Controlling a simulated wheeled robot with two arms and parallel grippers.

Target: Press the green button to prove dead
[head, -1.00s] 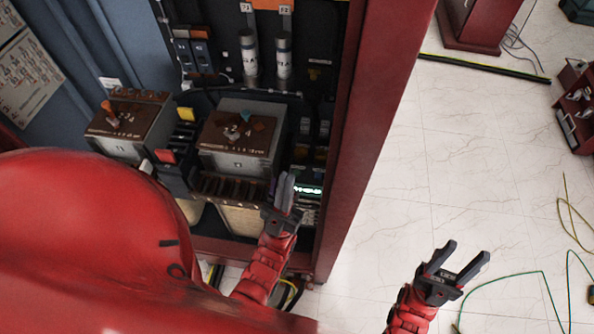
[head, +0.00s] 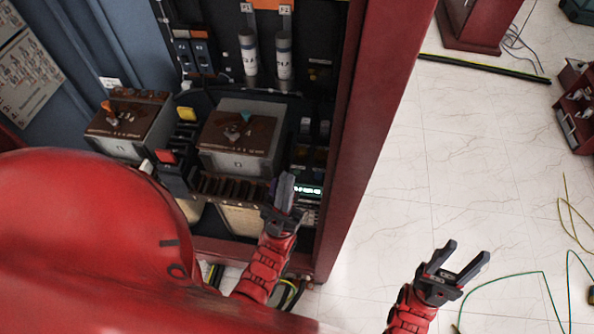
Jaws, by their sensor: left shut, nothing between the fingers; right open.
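My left gripper (head: 287,184) is shut and empty. It is in front of the open red cabinet, just left of a small lit green-white display (head: 308,190). Its fingers point up the picture at the cabinet's lower right part. I cannot pick out a green button for certain; the fingers may hide it, and I cannot tell whether they touch the panel. My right gripper (head: 465,262) is open and empty over the floor, to the right of the cabinet.
Two brown-topped transformers (head: 237,162) (head: 128,148) stand in the cabinet, with yellow (head: 187,114) and red (head: 165,156) blocks between them. Two white cylinders (head: 250,58) (head: 284,60) are above. The red cabinet post (head: 365,130) rises right of my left gripper. Cables (head: 545,275) lie on open floor.

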